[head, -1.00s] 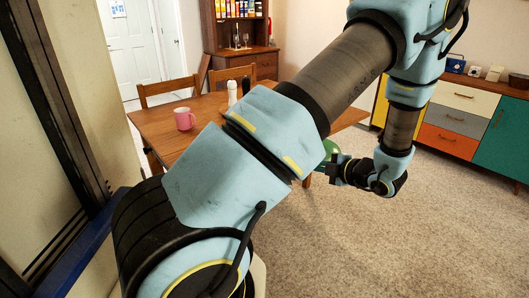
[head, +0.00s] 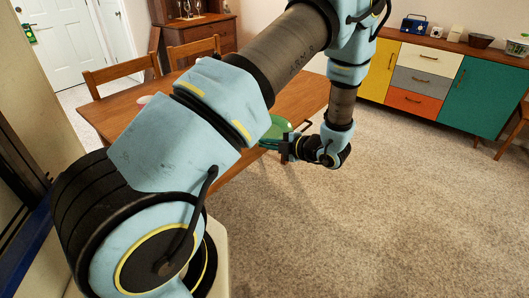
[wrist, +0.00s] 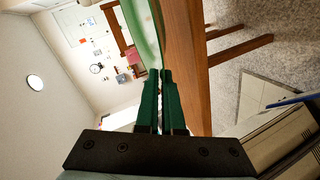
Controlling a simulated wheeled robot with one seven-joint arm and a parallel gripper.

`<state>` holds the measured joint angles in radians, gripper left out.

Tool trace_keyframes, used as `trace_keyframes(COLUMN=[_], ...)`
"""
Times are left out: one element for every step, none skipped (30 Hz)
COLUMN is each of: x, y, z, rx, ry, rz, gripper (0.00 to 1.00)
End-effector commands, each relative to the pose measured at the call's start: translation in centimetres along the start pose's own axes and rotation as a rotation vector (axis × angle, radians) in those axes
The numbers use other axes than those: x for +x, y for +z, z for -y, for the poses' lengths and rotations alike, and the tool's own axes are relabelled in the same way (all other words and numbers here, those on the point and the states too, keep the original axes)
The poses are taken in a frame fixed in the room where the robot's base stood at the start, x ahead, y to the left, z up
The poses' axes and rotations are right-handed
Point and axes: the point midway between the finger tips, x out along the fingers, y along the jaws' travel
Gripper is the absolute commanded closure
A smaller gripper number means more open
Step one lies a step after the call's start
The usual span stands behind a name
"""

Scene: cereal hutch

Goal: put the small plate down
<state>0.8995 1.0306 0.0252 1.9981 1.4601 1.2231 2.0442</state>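The small plate is green and shiny. In the head view the plate (head: 276,128) shows partly behind my arm, by the right end of the wooden table (head: 300,97). My gripper (head: 285,146) is at its near right side. In the wrist view the plate (wrist: 143,32) stands edge-on at the fingertips (wrist: 159,76), which are close together on its rim. The wooden tabletop edge (wrist: 188,60) runs just to the right of it. I cannot tell whether the plate touches the table. My arm hides much of the tabletop.
Two wooden chairs (head: 122,72) stand at the table's far side. A colourful sideboard (head: 425,80) with a blue radio (head: 414,25) and bowls on it is at the back right. A wooden hutch (head: 200,30) stands behind. Carpet (head: 390,200) is clear on the right.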

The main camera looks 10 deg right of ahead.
Motion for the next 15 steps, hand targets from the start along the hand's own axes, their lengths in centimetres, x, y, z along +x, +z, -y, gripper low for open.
trace_keyframes(x=[0.2, 0.2, 0.3, 0.3, 0.4, 0.6, 0.7, 0.9, 1.1, 1.2, 1.3, 1.5, 1.6, 1.6, 1.7], y=[0.1, 0.2, 0.3, 0.4, 0.5, 0.6, 0.7, 0.8, 1.0, 1.1, 1.3, 1.4, 1.5, 1.6, 1.6], z=[0.4, 0.5, 0.7, 0.9, 1.1, 1.5, 1.9, 2.3, 2.8, 3.2, 3.5, 3.9, 4.1, 4.2, 4.4], rx=[0.0, -0.002, -0.002, -0.002, -0.001, 0.0, 0.001, 0.001, -0.001, 0.0, 0.0, 0.0, -0.001, -0.002, -0.003], ry=[0.001, 0.001, 0.002, 0.002, 0.002, 0.001, 0.001, 0.001, 0.001, 0.001, 0.002, 0.001, 0.001, 0.001, 0.001], rz=[-0.001, -0.001, 0.0, -0.001, -0.001, -0.001, -0.002, -0.002, -0.001, -0.001, -0.001, -0.001, -0.001, -0.001, 0.0], gripper=[1.0, 1.0, 1.0, 1.0, 1.0, 1.0, 1.0, 1.0, 1.0, 1.0, 1.0, 1.0, 1.0, 1.0, 1.0])
